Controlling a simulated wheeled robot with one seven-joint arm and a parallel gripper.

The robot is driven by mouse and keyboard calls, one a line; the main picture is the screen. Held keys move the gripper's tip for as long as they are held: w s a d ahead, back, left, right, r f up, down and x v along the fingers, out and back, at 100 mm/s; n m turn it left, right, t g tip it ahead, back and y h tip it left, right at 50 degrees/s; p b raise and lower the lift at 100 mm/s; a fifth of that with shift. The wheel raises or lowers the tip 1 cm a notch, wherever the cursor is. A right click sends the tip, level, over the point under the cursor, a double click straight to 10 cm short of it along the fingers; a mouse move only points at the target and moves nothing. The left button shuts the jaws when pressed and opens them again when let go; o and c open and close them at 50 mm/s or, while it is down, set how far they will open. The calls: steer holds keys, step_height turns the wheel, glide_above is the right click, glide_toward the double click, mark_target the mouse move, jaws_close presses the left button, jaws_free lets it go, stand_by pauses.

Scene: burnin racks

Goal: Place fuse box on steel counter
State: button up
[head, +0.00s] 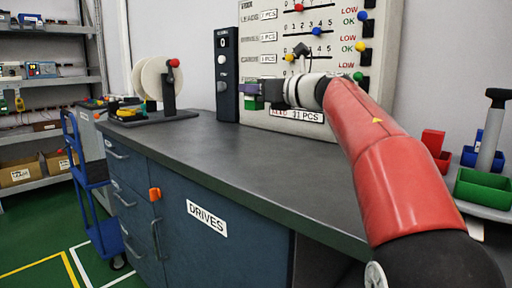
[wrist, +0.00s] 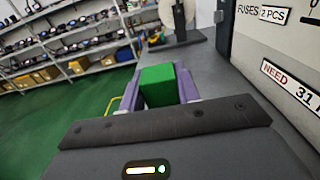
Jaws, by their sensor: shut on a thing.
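My gripper (head: 256,90) is shut on a green box, which I take to be the fuse box (wrist: 157,86); it sits between the two purple fingers in the wrist view. In the head view only a small green part of the box (head: 251,104) shows below the fingers. The dark grey counter top (head: 220,150) runs over blue drawers and a cabinet labelled DRIVES. The gripper holds the box above the far part of the counter, in front of the white board. The counter (wrist: 205,66) also shows beyond the box in the wrist view.
A white board (head: 400,25) with coloured knobs stands at the back, beside a dark upright panel (head: 227,75). A reel stand (head: 165,90) occupies the far left end. Green and red bins (head: 483,188) are at right. The counter's middle is clear. A blue cart (head: 95,190) stands left.

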step_height(320, 180, down, 12)
steer(key=b, duration=0.3)
steer(key=shift+r, duration=0.2)
steer(key=o, duration=1)
steer(key=shift+c, duration=0.2)
steer(key=b+v, duration=0.1)
steer(key=v, duration=0.6)
steer(key=shift+s+d+r, duration=0.1)
steer(key=shift+s+d, duration=0.05)
steer(key=shift+d, duration=0.05)
